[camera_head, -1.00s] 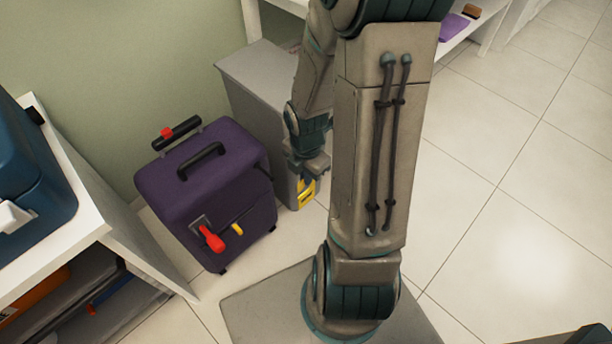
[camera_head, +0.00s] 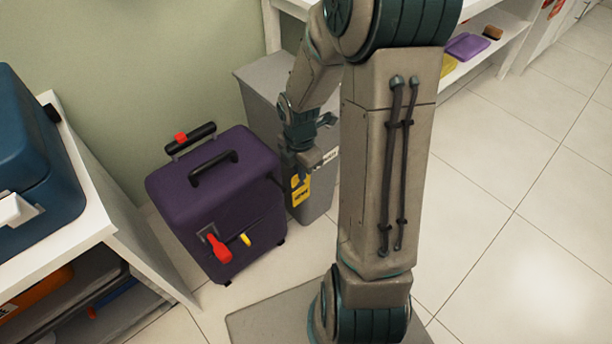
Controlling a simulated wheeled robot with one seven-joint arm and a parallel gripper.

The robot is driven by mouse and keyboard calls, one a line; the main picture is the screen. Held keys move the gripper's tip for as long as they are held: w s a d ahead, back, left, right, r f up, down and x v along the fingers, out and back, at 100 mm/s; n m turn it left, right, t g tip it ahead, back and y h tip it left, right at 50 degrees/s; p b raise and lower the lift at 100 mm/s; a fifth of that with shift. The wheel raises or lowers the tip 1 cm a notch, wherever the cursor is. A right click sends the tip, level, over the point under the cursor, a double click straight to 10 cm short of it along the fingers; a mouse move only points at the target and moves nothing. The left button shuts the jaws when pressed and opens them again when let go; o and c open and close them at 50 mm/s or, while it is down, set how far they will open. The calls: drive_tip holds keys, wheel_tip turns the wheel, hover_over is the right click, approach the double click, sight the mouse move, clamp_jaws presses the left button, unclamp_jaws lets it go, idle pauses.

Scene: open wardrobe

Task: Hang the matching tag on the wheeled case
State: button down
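The wheeled case (camera_head: 222,182) is dark purple and stands upright on the floor at left centre. It has a black top handle (camera_head: 213,168) and a raised pull handle (camera_head: 190,140) behind, with a red piece on it. A red piece (camera_head: 219,249) and a small yellow piece (camera_head: 245,240) are on its front. My gripper (camera_head: 301,168) is to the right of the case, in front of a grey bin. A yellow tag (camera_head: 300,191) with dark markings hangs at its fingertips, apparently gripped. The fingers are small and partly hidden.
The grey bin (camera_head: 262,88) with a white label stands against the wall, right of the case. A white shelf unit (camera_head: 95,232) at left carries a blue box (camera_head: 35,150). Another white shelf (camera_head: 508,45) is at upper right. The tiled floor (camera_head: 500,220) at right is clear.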

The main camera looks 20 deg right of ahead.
sight(281, 187)
drive_tip(key=shift+w+a+f+b, duration=0.1)
drive_tip(key=shift+w+a+b, duration=0.15)
drive_tip(key=shift+a+b, duration=0.8)
drive_tip(key=shift+w+a+b, duration=0.2)
drive_tip(key=shift+a+b, duration=0.25)
drive_tip(key=shift+a, duration=1.05)
drive_tip(key=shift+f, duration=0.6)
drive_tip(key=c, duration=1.1)
unclamp_jaws()
wheel_tip(281, 187, up, 8)
drive_tip(key=p, duration=0.8)
